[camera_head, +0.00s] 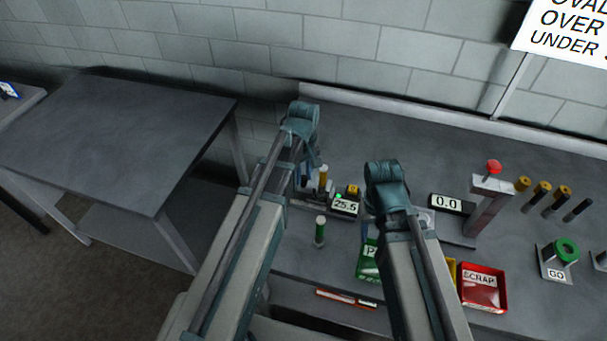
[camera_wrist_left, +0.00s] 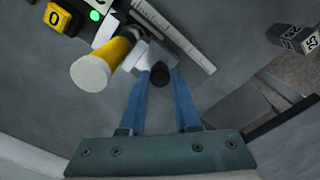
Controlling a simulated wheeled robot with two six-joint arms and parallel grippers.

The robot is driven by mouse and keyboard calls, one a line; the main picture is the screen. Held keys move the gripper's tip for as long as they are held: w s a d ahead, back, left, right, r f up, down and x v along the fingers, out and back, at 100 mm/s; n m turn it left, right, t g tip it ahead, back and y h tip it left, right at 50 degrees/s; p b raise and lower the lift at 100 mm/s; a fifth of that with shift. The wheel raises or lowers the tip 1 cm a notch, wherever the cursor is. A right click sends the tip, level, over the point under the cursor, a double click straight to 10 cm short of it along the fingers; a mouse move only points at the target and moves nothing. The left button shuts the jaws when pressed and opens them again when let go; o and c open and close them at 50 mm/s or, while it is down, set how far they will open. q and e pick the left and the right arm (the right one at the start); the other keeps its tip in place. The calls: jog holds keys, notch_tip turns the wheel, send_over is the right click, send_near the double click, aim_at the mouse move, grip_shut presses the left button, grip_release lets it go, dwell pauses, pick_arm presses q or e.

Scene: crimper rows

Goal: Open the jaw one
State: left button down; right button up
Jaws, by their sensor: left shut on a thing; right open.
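A measuring fixture with a display (camera_head: 345,207) reading 25.5 stands on the bench. A yellow cylinder with a pale end (camera_wrist_left: 100,66) stands at it, against or very near a white block (camera_wrist_left: 147,54). A white graduated scale (camera_wrist_left: 175,35) runs beside the block. My left gripper (camera_wrist_left: 164,72), also in the head view (camera_head: 309,176), is shut on a small black knob (camera_wrist_left: 162,75) at the white block. A green lamp (camera_wrist_left: 95,15) and a yellow 0 button (camera_wrist_left: 57,17) are beside it. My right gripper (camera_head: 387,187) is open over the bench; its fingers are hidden.
A green bin (camera_head: 367,262) and a red SCRAP bin (camera_head: 482,288) stand near the front. A second display (camera_head: 446,204) reads 0.0 beside a red-topped stand (camera_head: 490,205). Several cylinders stand at right. An empty table (camera_head: 110,130) is at left.

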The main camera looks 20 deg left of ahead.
pick_arm(q)
jog(key=shift+a, duration=0.15)
dwell(0.6)
jog(key=a, duration=0.2)
jog(key=shift+a, duration=0.35)
jog(key=c, duration=0.6)
grip_release()
jog(key=shift+d, duration=0.1)
jog(key=shift+r, duration=0.1)
notch_tip(320, 180, up, 14)
jog(key=p, duration=1.3)
jog(key=shift+p, duration=0.4)
pick_arm(e)
notch_tip(320, 180, up, 14)
pick_arm(q)
jog(key=shift+f, duration=0.25)
pick_arm(e)
jog(key=shift+s+f, duration=0.1)
jog(key=shift+f, duration=0.05)
